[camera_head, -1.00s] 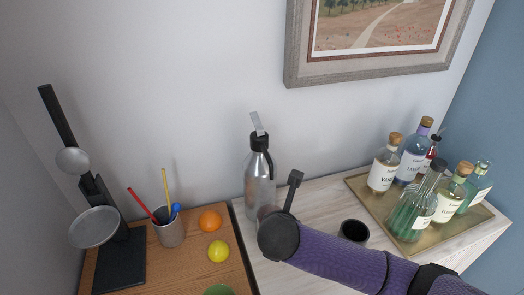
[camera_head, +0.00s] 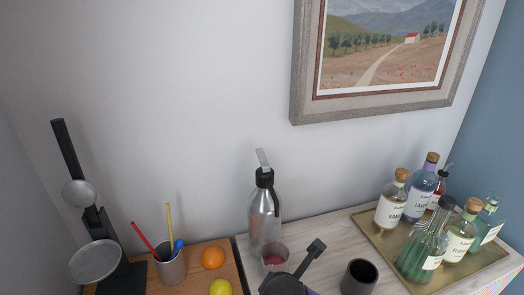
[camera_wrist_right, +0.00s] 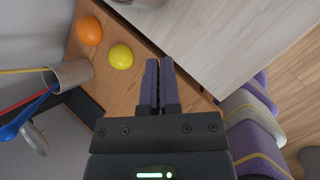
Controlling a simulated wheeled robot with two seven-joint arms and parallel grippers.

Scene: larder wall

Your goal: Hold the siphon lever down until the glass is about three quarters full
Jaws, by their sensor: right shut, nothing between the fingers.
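The silver siphon (camera_head: 264,217) stands upright on the pale counter. Its flat metal lever (camera_head: 262,158) sticks up from the black head, and nothing touches it. The glass (camera_head: 275,257) stands in front of the siphon's foot, under the spout side. It has a red tint, darkest low down; its exact level is hard to read. My left gripper is not in view.
A dark cup (camera_head: 360,277) stands right of my right wrist. A brass tray (camera_head: 399,262) of several bottles is at the right. On the wooden board (camera_wrist_right: 125,85) are an orange (camera_head: 213,257), a lemon (camera_head: 221,288) and a stirrer cup (camera_head: 170,266); a black press (camera_head: 95,262) stands left.

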